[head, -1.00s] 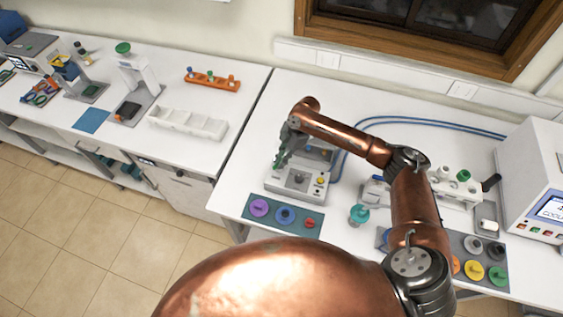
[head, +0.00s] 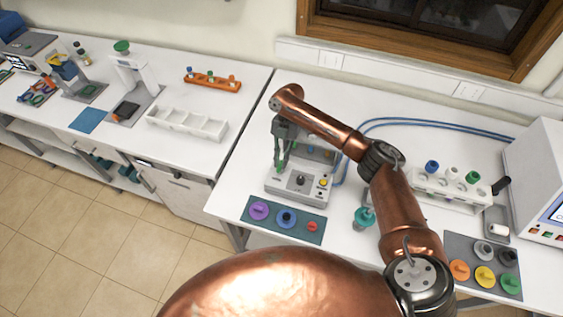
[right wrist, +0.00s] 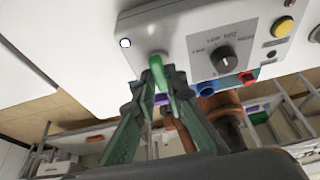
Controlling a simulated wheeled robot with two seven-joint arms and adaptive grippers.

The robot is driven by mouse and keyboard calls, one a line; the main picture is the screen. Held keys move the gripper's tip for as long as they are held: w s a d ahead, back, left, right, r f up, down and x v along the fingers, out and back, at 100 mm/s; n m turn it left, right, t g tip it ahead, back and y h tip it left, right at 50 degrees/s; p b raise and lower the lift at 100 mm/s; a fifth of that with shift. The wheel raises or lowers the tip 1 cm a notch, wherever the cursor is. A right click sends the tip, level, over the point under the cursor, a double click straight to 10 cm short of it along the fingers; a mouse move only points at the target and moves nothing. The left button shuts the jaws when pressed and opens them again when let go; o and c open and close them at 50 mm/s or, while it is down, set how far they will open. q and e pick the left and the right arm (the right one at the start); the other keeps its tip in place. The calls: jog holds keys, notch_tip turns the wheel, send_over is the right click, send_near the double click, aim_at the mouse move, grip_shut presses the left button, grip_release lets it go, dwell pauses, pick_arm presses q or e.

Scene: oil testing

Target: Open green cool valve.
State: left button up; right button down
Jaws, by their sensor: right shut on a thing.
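The green cool valve (right wrist: 160,72) is a small green lever on the left part of the front of a grey-white machine, seen in the right wrist view. The machine (head: 290,188) stands on the right-hand bench in the head view. My right gripper (right wrist: 162,95) has its greenish fingers on both sides of the lever and is shut on it. In the head view my right gripper (head: 281,162) reaches down at the machine's left side, and the lever is too small to make out there. My left gripper is not in view.
The machine has a black knob (right wrist: 226,60) and a yellow button (right wrist: 283,27). A mat (head: 262,228) with purple, blue and red parts lies in front of it. Blue hoses (head: 430,122) run behind. A white tube rack (head: 455,195) stands right.

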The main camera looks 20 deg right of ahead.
dwell(0.3)
jog(key=c, duration=2)
grip_release()
jog(key=shift+o, duration=0.2)
jog(key=v, duration=1.2)
jog(key=shift+a, duration=0.1)
